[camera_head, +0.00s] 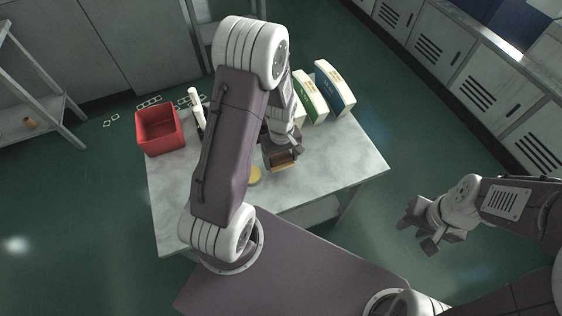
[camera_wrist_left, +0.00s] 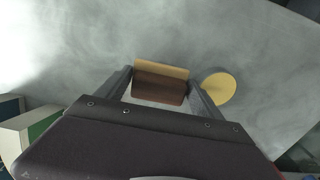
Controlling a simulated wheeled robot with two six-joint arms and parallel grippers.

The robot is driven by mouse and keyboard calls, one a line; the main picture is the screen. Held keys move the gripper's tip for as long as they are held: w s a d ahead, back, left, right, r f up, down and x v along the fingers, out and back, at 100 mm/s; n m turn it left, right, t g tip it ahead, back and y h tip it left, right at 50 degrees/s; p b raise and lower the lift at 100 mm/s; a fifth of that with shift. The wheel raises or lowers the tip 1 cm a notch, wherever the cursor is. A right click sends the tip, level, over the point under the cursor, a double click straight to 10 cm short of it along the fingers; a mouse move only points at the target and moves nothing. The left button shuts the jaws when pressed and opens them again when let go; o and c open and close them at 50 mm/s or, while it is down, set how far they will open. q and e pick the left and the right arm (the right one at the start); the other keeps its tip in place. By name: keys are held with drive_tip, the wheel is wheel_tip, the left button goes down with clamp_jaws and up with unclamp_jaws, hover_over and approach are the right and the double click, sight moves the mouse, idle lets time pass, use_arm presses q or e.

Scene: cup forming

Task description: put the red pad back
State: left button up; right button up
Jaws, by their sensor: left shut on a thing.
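My left gripper (camera_head: 282,157) is shut on a small block-like pad with a dark reddish-brown face and a tan edge. The pad (camera_head: 284,163) is over the right-middle part of the table. In the left wrist view the pad (camera_wrist_left: 160,84) sits between the two fingers of my left gripper (camera_wrist_left: 160,90). I cannot tell whether it touches the table. My right gripper (camera_head: 422,234) is empty, with its fingers apart, off the table at the right.
A yellow disc (camera_head: 255,175) lies on the grey marbled table (camera_head: 330,170) beside the pad; it also shows in the wrist view (camera_wrist_left: 219,88). A red open box (camera_head: 161,131) stands at the table's left. Green-and-white (camera_head: 309,97) and blue-and-white (camera_head: 336,88) box-like items stand at the back. A white upright item (camera_head: 194,100) is partly hidden.

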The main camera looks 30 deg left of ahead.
use_arm(q)
drive_tip(key=shift+f, duration=0.9)
drive_tip(key=shift+w+f, duration=0.1)
drive_tip(key=shift+f, duration=0.15)
drive_tip(key=shift+f, duration=0.15)
drive_tip(key=o, duration=1.2)
